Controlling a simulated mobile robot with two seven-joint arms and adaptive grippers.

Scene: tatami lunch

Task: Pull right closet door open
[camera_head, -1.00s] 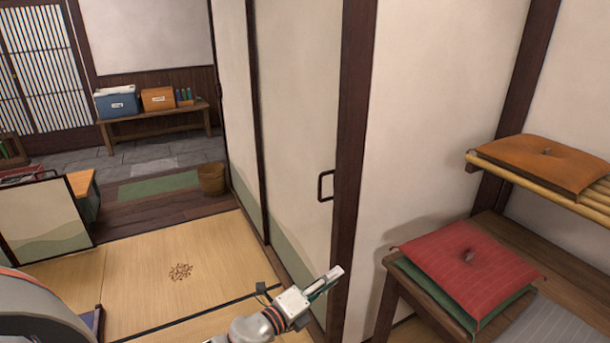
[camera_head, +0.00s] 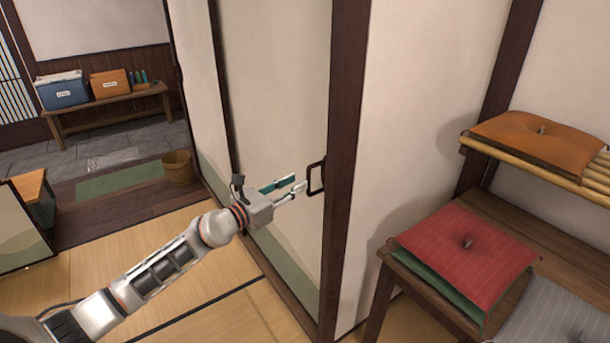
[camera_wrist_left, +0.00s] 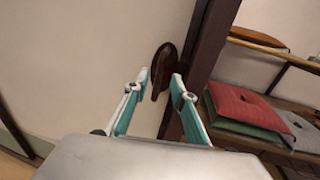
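The right closet door (camera_head: 275,110) is a pale sliding panel with a green lower band, beside a dark wooden post (camera_head: 346,130). Its dark loop handle (camera_head: 316,178) sits at the door's right edge. My left gripper (camera_head: 294,186) is just left of the handle in the head view, fingers pointing at it. In the left wrist view the handle (camera_wrist_left: 163,68) shows ahead, between and just beyond the two open teal fingertips (camera_wrist_left: 160,82). I cannot tell if either finger touches it. My right gripper is not in view.
A low wooden table (camera_head: 392,272) with red (camera_head: 465,243) and grey cushions stands right of the post. An orange cushion (camera_head: 535,138) lies on a bamboo shelf above. Tatami floor (camera_head: 215,318) is clear left of the door. A bucket (camera_head: 177,166) stands farther back.

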